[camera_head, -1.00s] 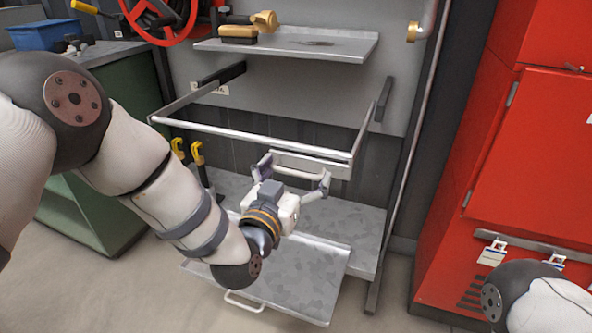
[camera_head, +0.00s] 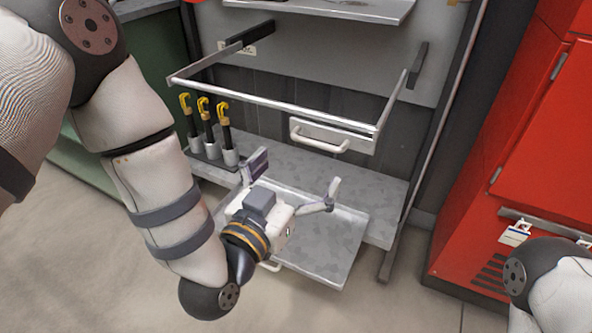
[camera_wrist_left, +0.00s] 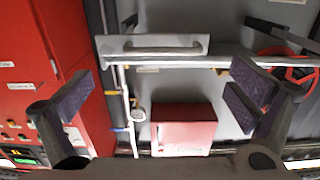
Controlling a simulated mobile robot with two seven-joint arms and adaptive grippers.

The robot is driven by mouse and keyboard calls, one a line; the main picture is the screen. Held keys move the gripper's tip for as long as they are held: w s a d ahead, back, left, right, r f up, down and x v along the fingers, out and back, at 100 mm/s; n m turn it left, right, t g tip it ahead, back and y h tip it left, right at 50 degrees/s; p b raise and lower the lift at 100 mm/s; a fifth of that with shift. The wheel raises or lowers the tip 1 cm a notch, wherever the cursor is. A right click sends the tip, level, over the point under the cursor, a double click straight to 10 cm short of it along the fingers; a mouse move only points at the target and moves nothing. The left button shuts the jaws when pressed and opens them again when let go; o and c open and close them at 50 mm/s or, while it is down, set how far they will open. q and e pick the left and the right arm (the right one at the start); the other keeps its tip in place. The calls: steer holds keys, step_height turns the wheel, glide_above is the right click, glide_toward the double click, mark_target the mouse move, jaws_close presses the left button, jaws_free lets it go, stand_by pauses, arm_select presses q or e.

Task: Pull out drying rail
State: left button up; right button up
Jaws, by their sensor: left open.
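The drying rail (camera_head: 270,109) is a pale metal frame whose front bar stands out from the grey wall panel, with side arms running back to dark brackets. A plate with a white handle (camera_head: 319,137) hangs at the right part of its front bar. The plate and handle also show in the left wrist view (camera_wrist_left: 152,47). My left gripper (camera_head: 294,180) is open and empty, below and in front of the handle, apart from it. Its two fingers with purple pads show in the left wrist view. My right gripper is out of view; only part of that arm shows at lower right.
A metal shelf (camera_head: 374,192) lies below the rail, with a pulled-out tray (camera_head: 325,246) under my left gripper. Yellow-topped tools (camera_head: 204,107) stand in holders at left. An upper shelf (camera_head: 345,8) is above. A red cabinet (camera_head: 545,140) stands at right.

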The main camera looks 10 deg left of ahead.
mark_target(315, 145)
arm_select(q)
steer(key=shift+s+a, duration=0.15)
steer(key=shift+s, duration=0.25)
steer(key=x, duration=0.9)
steer(key=shift+w+p, duration=0.15)
steer(key=shift+p, duration=0.15)
